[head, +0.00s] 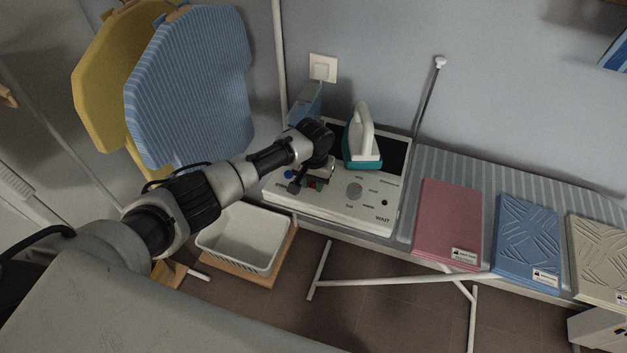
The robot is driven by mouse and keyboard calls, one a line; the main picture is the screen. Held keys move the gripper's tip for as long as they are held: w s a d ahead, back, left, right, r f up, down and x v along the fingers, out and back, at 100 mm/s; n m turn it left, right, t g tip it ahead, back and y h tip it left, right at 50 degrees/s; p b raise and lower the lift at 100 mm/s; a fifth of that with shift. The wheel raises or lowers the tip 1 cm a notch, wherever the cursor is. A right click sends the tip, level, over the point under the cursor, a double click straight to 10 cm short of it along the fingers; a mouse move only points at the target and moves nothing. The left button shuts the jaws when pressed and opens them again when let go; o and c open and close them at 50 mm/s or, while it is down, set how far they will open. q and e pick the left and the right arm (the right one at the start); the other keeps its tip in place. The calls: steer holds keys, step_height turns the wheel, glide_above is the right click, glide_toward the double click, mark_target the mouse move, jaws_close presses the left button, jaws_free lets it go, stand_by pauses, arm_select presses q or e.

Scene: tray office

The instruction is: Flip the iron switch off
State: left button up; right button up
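A white iron station (345,212) sits at the left end of the ironing board, with a dial and small buttons on its sloped front panel. A small red and green switch (315,184) shows on the panel's left part. The teal and white iron (363,140) stands on the station's dark rest plate. My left gripper (296,187) is over the left part of the panel, close beside the switch. Whether it touches the switch, and whether its fingers are open, I cannot tell. My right gripper is not in view.
Pink (447,222), blue (526,240) and beige (600,258) flat folded items lie along the striped board (430,165). A white basket (243,237) is below on the left. A thin pole (428,100) rises behind the station.

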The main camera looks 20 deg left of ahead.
arm_select(q)
steer(key=shift+c, duration=1.1)
steer(key=g+b, duration=0.2)
steer(key=shift+w+b, duration=0.35)
steer(key=shift+r+g+b, duration=0.15)
steer(key=shift+g+b, duration=0.15)
steer(key=shift+g, duration=0.1)
steer(key=shift+r, duration=0.1)
steer(key=o, duration=0.9)
steer(key=b+v, duration=0.2)
steer(key=v, duration=0.8)
steer(key=shift+w+r, duration=0.2)
steer(key=shift+r, duration=0.15)
